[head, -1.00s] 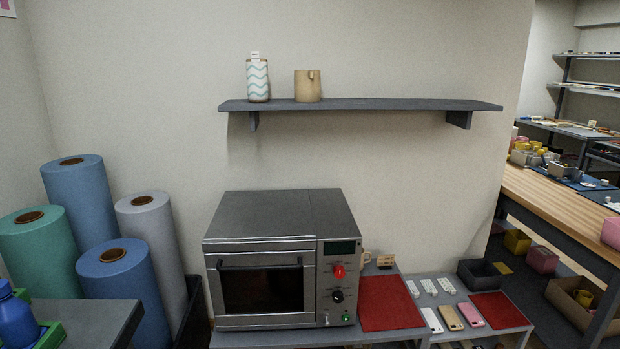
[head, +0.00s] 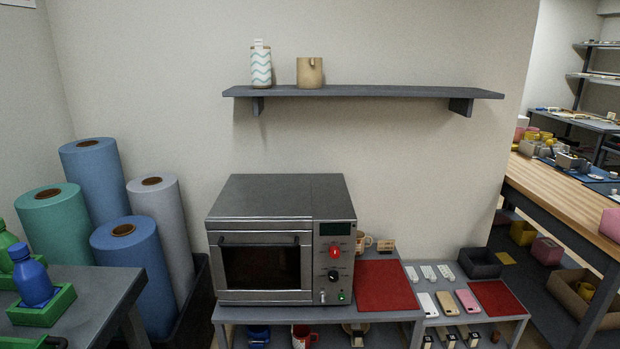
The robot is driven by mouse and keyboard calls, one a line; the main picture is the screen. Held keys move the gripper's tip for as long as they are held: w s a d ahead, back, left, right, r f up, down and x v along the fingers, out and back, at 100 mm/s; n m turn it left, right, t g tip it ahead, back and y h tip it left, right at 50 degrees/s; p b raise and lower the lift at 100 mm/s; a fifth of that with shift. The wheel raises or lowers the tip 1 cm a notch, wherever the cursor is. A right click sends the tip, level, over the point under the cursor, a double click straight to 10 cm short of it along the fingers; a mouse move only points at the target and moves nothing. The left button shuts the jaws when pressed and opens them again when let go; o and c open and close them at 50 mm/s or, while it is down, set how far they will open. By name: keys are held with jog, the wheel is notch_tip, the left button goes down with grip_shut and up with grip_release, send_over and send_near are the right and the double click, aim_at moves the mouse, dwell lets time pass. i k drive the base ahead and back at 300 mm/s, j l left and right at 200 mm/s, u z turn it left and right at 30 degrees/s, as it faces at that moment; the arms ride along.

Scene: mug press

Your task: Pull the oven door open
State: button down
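The oven (head: 282,240) is a grey metal box on a low grey table. Its door (head: 262,267) is on the left of the front, with a dark window and a dark handle bar (head: 259,240) along the top. The door looks shut. A control panel (head: 335,262) to its right has a small dark display, a red knob, a black knob and a green light. My gripper is not in view.
Blue, green and grey rolls (head: 130,262) stand at the left, beside a grey table (head: 95,290) with blue and green bottles. A red mat (head: 386,285) lies right of the oven. A wall shelf (head: 370,92) holds a patterned bottle and a tan mug.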

aim_at(269, 265)
jog(key=i+j, duration=0.25)
jog(key=i, duration=0.15)
jog(key=i+j+u, duration=0.15)
jog(key=i+j, duration=0.15)
jog(key=i, duration=0.1)
